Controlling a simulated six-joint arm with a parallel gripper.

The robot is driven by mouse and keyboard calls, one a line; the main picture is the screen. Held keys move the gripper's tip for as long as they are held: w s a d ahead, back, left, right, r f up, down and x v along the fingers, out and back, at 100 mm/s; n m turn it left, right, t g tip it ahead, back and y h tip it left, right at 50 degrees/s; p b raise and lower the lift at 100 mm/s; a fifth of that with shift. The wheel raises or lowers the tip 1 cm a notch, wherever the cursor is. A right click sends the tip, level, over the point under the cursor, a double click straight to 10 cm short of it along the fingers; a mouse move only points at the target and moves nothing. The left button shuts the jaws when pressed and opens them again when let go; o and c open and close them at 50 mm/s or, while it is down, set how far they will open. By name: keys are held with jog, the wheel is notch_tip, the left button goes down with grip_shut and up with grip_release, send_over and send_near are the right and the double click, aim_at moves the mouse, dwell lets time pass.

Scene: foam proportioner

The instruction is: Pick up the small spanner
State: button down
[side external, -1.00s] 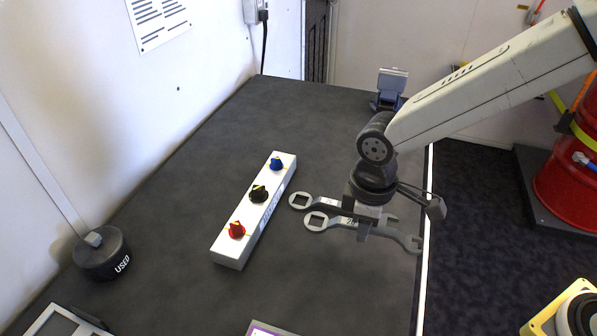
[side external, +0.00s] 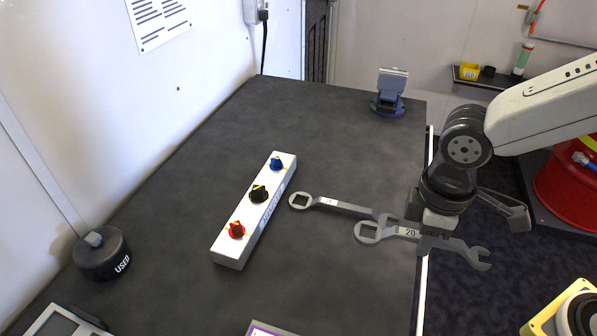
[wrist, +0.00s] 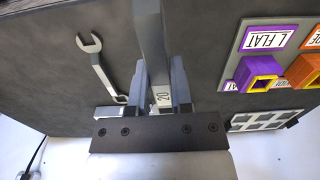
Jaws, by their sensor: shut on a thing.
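My gripper (side external: 428,236) is shut on a grey spanner marked 20 (side external: 405,232), holding it across the middle near the table's right edge. Its ring end points left over the table and its open end sticks out past the edge. In the wrist view the gripper (wrist: 160,97) has this spanner (wrist: 150,45) between its fingers, running away from the camera. A second grey spanner (side external: 340,205) lies on the table just left of and behind the held one. It also shows in the wrist view (wrist: 101,70). Its label is too small to read, and I cannot tell which spanner is smaller.
A white box with blue, black and red knobs (side external: 258,200) stands left of the spanners. A blue-grey device (side external: 389,95) stands at the back right corner. A black round container marked USED (side external: 103,256) is at left. Purple and orange holders (wrist: 258,70) show in the wrist view.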

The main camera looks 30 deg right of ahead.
dwell(0.5)
jog(key=c, duration=1.1)
grip_release()
jog(key=shift+c, duration=0.2)
grip_shut()
jog(key=shift+w+a+r, duration=0.1)
jog(key=shift+w+a, duration=0.1)
jog(key=shift+w, duration=0.2)
jog(key=w+a+m, duration=0.4)
jog(key=w, duration=0.9)
jog(key=w+a+f+m, duration=0.1)
jog(key=w+a+m, duration=0.3)
jog(key=w, duration=1)
jog(key=shift+w+m, duration=0.15)
jog(key=shift+m, duration=0.55)
